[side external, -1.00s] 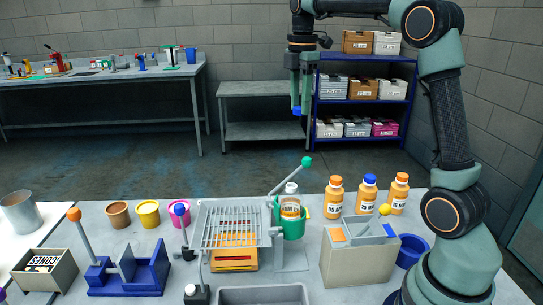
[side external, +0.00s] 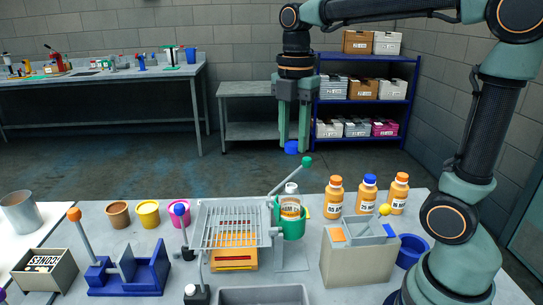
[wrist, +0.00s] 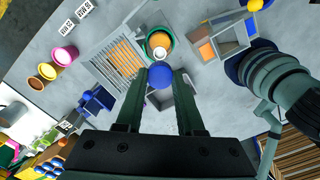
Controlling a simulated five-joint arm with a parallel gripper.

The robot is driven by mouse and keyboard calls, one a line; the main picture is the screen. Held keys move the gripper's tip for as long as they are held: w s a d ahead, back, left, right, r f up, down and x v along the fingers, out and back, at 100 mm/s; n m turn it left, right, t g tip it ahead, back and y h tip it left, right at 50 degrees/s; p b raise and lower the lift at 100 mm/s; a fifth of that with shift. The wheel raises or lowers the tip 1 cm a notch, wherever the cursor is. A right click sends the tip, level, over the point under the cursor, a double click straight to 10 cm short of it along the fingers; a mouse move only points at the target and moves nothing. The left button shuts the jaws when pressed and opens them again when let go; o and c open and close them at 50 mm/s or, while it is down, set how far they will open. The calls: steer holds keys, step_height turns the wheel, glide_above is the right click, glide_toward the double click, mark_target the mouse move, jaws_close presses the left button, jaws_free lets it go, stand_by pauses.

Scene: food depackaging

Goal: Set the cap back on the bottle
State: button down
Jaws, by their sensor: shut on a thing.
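My gripper (side external: 293,143) is shut on a blue cap (side external: 291,148) and holds it in the air above the bench. The wrist view also shows the cap (wrist: 159,74) between the two fingers. An open bottle (side external: 290,208) with a white neck and an orange label stands upright in a green holder (side external: 293,229), below the cap and apart from it. In the wrist view the bottle (wrist: 160,41) shows from above, just beyond the cap. The holder hides the bottle's lower part.
A green-knobbed lever (side external: 307,161) rises beside the bottle. A wire rack (side external: 230,222) stands to its left and a beige box (side external: 357,262) to its right. Orange capped bottles (side external: 368,195) stand at the back right. The air between cap and bottle looks clear.

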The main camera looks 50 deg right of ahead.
mark_target(291, 191)
steer(key=shift+f, duration=4.4)
steer(key=shift+f, duration=0.35)
jaws_free()
steer(key=shift+r, duration=0.1)
steer(key=shift+r, duration=3.45)
